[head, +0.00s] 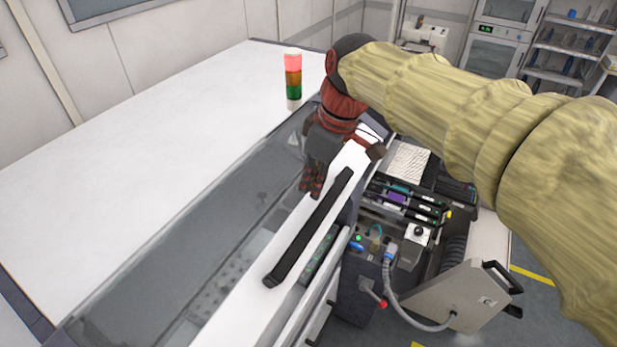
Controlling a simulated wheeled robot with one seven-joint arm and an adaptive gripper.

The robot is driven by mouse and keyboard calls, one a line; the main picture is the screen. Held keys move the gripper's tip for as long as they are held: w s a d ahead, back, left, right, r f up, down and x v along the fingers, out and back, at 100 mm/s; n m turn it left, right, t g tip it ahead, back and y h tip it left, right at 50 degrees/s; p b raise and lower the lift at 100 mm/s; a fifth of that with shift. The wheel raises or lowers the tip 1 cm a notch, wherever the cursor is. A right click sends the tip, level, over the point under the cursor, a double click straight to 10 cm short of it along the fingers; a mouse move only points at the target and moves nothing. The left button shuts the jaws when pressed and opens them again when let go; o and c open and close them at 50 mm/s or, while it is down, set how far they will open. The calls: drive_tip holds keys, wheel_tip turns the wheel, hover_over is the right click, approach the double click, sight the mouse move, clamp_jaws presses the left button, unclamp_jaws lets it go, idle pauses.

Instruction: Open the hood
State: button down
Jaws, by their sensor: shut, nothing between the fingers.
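The machine's hood is a long panel with a grey see-through window (190,250) and a white front edge (235,310). It looks closed. A long black handle bar (312,225) runs along the white front edge. My gripper (311,190) is shut and empty. It points down over the window side of the white edge, near the far end of the handle. I cannot tell whether the fingertips touch the hood. My arm comes in from the right and covers part of the hood's far end.
A red, orange and green signal light (293,78) stands on the white machine top (130,150), close to my wrist. A feeder trolley (400,230) with cables and a red knob is docked at the right. Cabinets and shelves (570,60) stand at the back right.

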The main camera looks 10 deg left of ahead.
sight(332, 206)
drive_tip(key=shift+s+d, duration=0.15)
drive_tip(key=shift+d+f+b, duration=0.15)
drive_tip(key=shift+f+b, duration=0.4)
drive_tip(key=f+b, duration=0.1)
drive_tip(key=d+f+b, duration=0.1)
drive_tip(key=f, duration=0.1)
drive_tip(key=s+d+f+b, duration=0.1)
drive_tip(key=b, duration=0.1)
drive_tip(key=shift+d+f, duration=0.25)
drive_tip(key=shift+f, duration=0.1)
drive_tip(key=shift+s+d+f+b, duration=0.2)
drive_tip(key=shift+d+f+b, duration=0.1)
drive_tip(key=shift+d+b, duration=0.05)
drive_tip(key=shift+r, duration=0.1)
